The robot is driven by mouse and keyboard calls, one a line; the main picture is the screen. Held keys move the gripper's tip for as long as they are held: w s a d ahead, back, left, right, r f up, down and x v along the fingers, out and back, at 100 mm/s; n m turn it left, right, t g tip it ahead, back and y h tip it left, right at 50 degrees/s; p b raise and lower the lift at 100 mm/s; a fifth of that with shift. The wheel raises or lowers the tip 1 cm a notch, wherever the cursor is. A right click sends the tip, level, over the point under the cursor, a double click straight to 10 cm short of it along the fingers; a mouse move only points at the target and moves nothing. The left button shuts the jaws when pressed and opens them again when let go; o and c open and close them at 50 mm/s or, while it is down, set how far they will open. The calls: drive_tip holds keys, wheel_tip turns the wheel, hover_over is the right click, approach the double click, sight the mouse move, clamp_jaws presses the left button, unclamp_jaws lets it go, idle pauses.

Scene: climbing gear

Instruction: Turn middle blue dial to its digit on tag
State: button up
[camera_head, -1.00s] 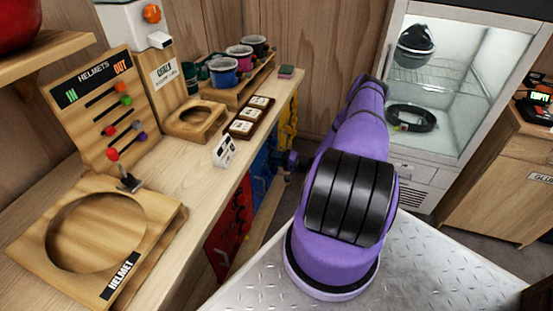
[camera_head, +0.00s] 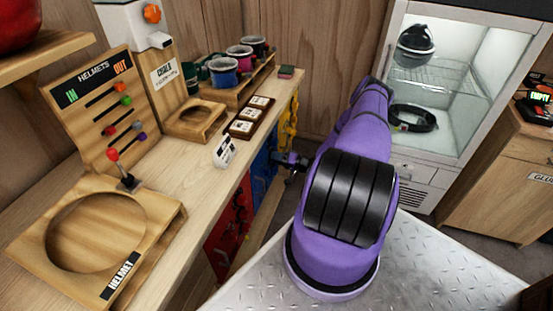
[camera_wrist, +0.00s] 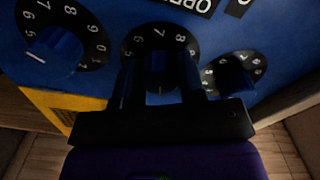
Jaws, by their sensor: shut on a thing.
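The blue panel (camera_wrist: 215,22) fills the upper wrist view and carries three black dials with white digits and blue knobs. The middle blue dial (camera_wrist: 159,41) sits between a left dial (camera_wrist: 90,45) and a right dial (camera_wrist: 238,66). The digit 7 is near the top of the middle dial. My gripper (camera_wrist: 160,88) is shut on its knob, one finger on each side, hiding the dial's lower part. In the head view my gripper (camera_head: 290,160) is at the blue cabinet front (camera_head: 262,168). A white tag (camera_head: 224,151) stands on the counter; its marks are too small to read.
The wooden counter (camera_head: 190,165) runs above the panels, with a red panel (camera_head: 231,222) nearer and a yellow one (camera_head: 288,125) farther. A glass-fronted cabinet (camera_head: 425,160) stands right of my arm. Floor shows below the panel.

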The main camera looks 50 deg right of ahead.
drive_tip(key=o, duration=0.9)
drive_tip(key=shift+s, duration=0.15)
drive_tip(key=v, duration=1)
drive_tip(key=shift+s+d+f, duration=0.1)
drive_tip(key=shift+s+d, duration=0.05)
drive_tip(key=shift+s, duration=0.1)
